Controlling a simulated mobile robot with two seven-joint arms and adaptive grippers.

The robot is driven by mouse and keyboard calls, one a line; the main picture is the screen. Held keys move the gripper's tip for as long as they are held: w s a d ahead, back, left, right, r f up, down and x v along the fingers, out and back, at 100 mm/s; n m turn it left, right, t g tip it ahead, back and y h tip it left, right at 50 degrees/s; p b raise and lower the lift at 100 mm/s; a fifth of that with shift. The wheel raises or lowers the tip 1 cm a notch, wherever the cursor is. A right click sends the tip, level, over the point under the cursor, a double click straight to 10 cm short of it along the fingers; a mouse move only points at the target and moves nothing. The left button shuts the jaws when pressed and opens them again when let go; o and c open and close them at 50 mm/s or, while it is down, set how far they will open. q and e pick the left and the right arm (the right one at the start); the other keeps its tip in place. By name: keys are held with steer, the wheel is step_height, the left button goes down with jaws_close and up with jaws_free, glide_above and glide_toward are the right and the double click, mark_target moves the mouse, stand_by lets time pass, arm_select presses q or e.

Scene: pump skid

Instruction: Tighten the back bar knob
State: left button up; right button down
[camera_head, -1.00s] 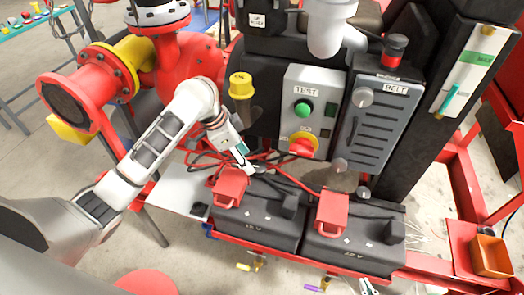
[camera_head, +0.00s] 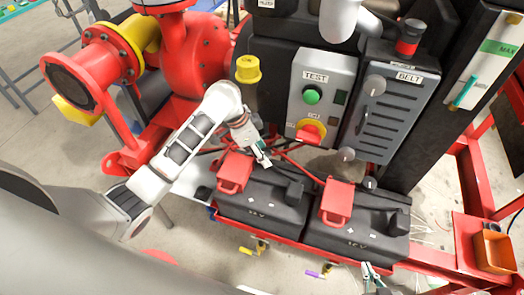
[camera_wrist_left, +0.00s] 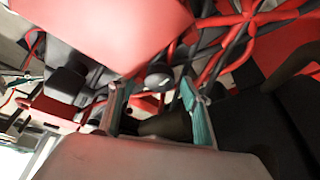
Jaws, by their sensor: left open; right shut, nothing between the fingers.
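My left gripper (camera_head: 263,158) reaches in behind the left battery (camera_head: 262,198), beside its red terminal cover (camera_head: 235,172). In the left wrist view the left gripper (camera_wrist_left: 155,103) is open, with teal pads and a gap between the fingers. A small dark round knob (camera_wrist_left: 158,78) shows just beyond that gap, apart from the fingers. I cannot tell for sure whether it is the back bar knob. In the head view a dark round knob (camera_head: 370,183) stands behind the right battery (camera_head: 358,220). My right gripper (camera_head: 373,273) is shut and empty at the bottom edge.
Red cables (camera_head: 297,165) run behind the batteries, close to the left gripper. The test box (camera_head: 322,85) and belt guard (camera_head: 393,115) stand above. A red pump (camera_head: 190,60) is at the left. An orange bin (camera_head: 494,251) sits at the right.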

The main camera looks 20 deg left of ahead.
arm_select(q)
steer(key=c, duration=1.1)
steer(key=n+t, duration=0.1)
steer(key=n, duration=0.2)
steer(key=shift+s+d+n+y, duration=0.1)
steer(key=shift+n+y, duration=0.2)
steer(key=shift+y, duration=0.1)
steer(key=n, duration=0.1)
steer(key=n+t+y, duration=0.1)
steer(key=n, duration=0.1)
steer(key=shift+s+d+n, duration=0.1)
steer(key=shift+d+n, duration=0.1)
steer(key=shift+n, duration=0.1)
steer(key=n+y, duration=0.1)
steer(key=n, duration=0.3)
steer(key=shift+d+r+y, duration=0.1)
steer(key=shift+d+y, duration=0.1)
steer(key=shift+y, duration=0.2)
steer(key=shift+n+y, duration=0.4)
steer(key=shift+n, duration=0.8)
